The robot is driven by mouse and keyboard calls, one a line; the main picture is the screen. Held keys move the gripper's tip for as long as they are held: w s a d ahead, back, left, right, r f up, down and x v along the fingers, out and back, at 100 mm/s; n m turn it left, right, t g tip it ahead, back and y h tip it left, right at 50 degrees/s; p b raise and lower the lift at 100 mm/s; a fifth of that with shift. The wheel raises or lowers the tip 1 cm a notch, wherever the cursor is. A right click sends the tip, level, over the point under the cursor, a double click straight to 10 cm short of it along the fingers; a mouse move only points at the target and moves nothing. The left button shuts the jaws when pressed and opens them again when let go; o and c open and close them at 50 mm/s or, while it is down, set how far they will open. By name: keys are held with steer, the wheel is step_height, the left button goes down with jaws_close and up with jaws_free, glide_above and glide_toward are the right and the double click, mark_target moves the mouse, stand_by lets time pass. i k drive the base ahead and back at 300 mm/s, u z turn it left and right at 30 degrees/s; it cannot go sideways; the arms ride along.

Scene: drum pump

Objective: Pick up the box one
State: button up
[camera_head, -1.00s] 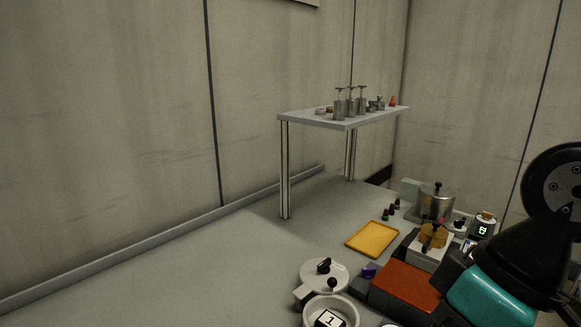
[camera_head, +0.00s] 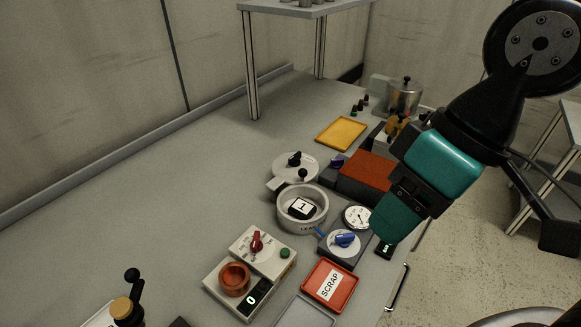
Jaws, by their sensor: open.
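Box one (camera_head: 302,207), a small dark block with a white top face marked "1", sits inside a round pale pot (camera_head: 283,214). The pot stands open, and its rim surrounds the box. My gripper (camera_head: 388,226), teal and black, hangs to the right of the pot, above the bench's right side. It is open, and I see nothing held in it. The gap between its fingers is hard to see from this angle. The box and gripper are apart.
A round lid with black knobs (camera_head: 294,165) lies behind the pot. A gauge (camera_head: 356,217), a blue-knobbed unit (camera_head: 345,241), a red SCRAP tray (camera_head: 330,285) and a red-knobbed device (camera_head: 257,244) stand nearby.

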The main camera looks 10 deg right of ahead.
mark_target(303, 209)
steer(key=z, duration=0.05)
steer(key=k, duration=0.5)
steer(key=z, duration=1.65)
steer(key=i, duration=1.85)
steer(key=u, duration=4.35)
